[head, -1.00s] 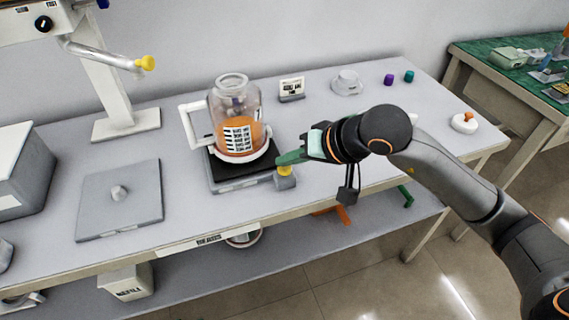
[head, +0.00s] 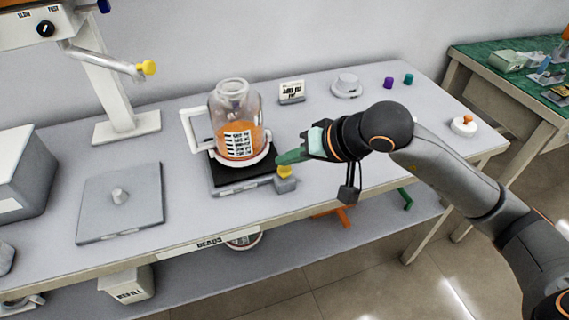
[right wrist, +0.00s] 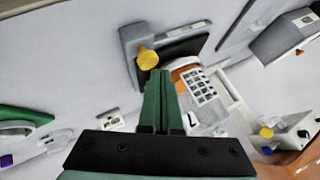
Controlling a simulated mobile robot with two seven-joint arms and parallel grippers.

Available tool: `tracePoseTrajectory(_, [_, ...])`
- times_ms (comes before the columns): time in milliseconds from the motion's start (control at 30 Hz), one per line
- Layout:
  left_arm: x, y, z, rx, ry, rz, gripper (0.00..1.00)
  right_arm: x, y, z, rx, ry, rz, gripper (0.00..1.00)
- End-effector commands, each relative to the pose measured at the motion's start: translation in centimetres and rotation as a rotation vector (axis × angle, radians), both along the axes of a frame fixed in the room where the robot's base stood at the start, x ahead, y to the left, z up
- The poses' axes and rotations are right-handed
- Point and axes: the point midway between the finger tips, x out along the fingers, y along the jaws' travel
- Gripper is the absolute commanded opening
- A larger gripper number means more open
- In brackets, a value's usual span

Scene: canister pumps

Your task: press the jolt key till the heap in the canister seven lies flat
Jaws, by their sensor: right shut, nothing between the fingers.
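A clear canister (head: 252,107) with a white handle stands upright on a dark plate with a grey base (head: 232,188). An orange heap (head: 227,142) fills its lower part behind a black-and-white label; I cannot tell how level the top is. Contact is unclear. My left gripper is out of view.
A small sign card (head: 291,91) and a white round dish (head: 346,85) stand behind. A grey plate with a knob (head: 120,195) lies left, near a stand with a yellow-tipped arm (head: 146,67).

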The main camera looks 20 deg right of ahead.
Motion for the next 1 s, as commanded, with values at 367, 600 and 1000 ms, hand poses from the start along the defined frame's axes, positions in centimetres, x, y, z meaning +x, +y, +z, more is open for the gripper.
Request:
tracePoseTrajectory(367, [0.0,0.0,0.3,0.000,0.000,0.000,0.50,0.0,0.0,0.7,0.000,-0.002,0.000,0.00])
tracePoseTrajectory(600, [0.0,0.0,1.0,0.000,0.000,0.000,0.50,0.1,0.0,1.9,0.001,-0.005,0.000,0.00])
tracePoseTrajectory(1000, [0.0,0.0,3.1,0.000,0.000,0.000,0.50,0.0,0.0,5.7,0.000,-0.004,0.000,0.00])
